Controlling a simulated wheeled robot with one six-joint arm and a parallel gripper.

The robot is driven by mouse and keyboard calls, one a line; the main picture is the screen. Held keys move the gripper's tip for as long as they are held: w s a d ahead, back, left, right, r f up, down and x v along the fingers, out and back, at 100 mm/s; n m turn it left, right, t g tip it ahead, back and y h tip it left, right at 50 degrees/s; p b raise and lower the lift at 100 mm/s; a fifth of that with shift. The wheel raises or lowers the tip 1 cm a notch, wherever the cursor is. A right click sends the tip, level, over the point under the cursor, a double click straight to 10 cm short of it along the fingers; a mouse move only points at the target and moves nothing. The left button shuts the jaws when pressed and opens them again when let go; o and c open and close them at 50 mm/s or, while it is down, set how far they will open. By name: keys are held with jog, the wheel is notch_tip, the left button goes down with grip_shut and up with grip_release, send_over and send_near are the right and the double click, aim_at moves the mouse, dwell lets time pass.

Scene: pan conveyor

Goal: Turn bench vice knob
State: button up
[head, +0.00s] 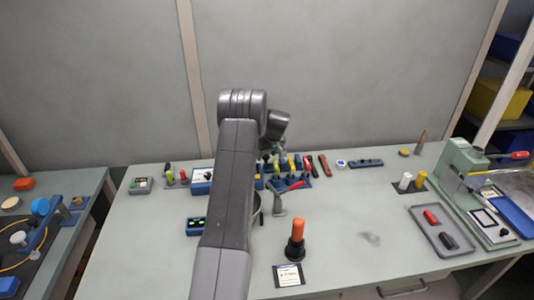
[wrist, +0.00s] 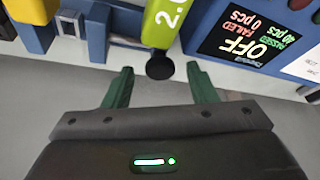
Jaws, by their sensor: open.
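In the wrist view my gripper (wrist: 160,70) is open, with its two green fingers spread apart. A round black knob (wrist: 160,66) shows between the fingertips, at the end of a yellow-green body (wrist: 163,22) marked with digits. It may be the vice knob; I cannot tell for sure, nor whether the fingers touch it. In the head view my arm reaches to the back of the bench and hides the knob and most of my gripper.
A blue unit with a dark display (wrist: 252,33) reading OFF is close to the right finger. On the bench (head: 350,235), an orange-handled tool (head: 298,230) stands at the front, a grey tray (head: 462,250) and a green press (head: 465,165) at right. The bench middle-right is largely clear.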

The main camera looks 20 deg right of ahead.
jog(key=shift+w+f, duration=0.1)
jog(key=shift+f, duration=0.1)
jog(key=c, duration=1)
jog(key=shift+o, duration=0.2)
jog(key=shift+f+b, duration=0.1)
jog(key=shift+b, duration=0.25)
